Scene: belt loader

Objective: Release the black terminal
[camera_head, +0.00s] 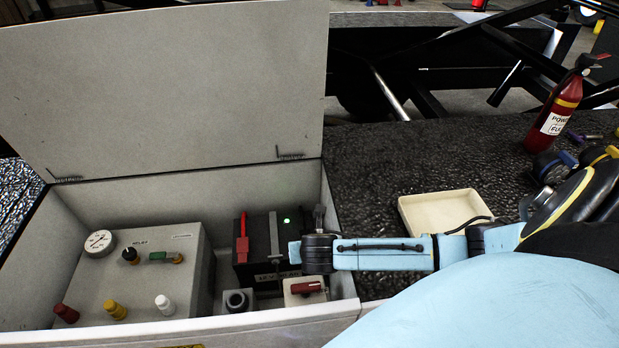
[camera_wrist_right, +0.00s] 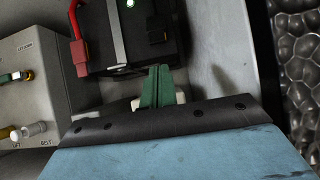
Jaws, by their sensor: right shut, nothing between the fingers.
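The black battery (camera_head: 258,262) sits in the open box, with a red terminal clamp (camera_head: 242,242) on its left side. In the right wrist view the battery (camera_wrist_right: 100,62) shows a dark block, which looks like the black terminal (camera_wrist_right: 156,31), on its right part. My right gripper's green fingers (camera_wrist_right: 158,70) are shut and empty. Their tips appear just short of the dark block; I cannot tell if they touch it. My left gripper is not in view.
The box's lid (camera_head: 165,85) stands open. A grey control panel (camera_head: 140,265) with knobs and a gauge fills its left side. A red-handled switch (camera_head: 306,288) is near the front wall. An empty cream tray (camera_head: 408,212) and a red extinguisher (camera_head: 552,118) stand on the dark deck.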

